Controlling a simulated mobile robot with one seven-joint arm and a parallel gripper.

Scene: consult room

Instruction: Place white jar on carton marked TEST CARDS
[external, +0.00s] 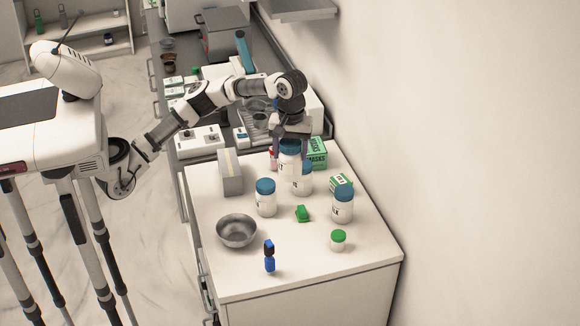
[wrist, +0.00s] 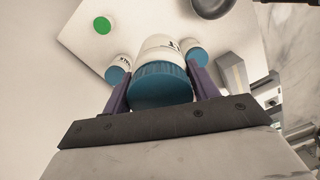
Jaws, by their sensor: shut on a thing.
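My gripper (external: 290,138) is shut on a white jar with a blue lid (external: 289,158), above the rear part of the white counter. In the wrist view the held white jar (wrist: 160,82) sits lid-first between the two fingers. More white jars with blue lids stand close by: one just behind or below it (external: 303,182), one to the left (external: 265,200) and one to the right (external: 342,208). No TEST CARDS lettering is readable. A plain pale carton (external: 231,172) stands at the counter's left; it also shows in the wrist view (wrist: 233,75).
A green MASKS box (external: 317,154) and a smaller green and white box (external: 341,182) are at the back right. A metal bowl (external: 237,231), a green item (external: 302,213), a blue bottle (external: 270,257) and a green-lidded jar (external: 338,241) stand in front. The counter's front right is clear.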

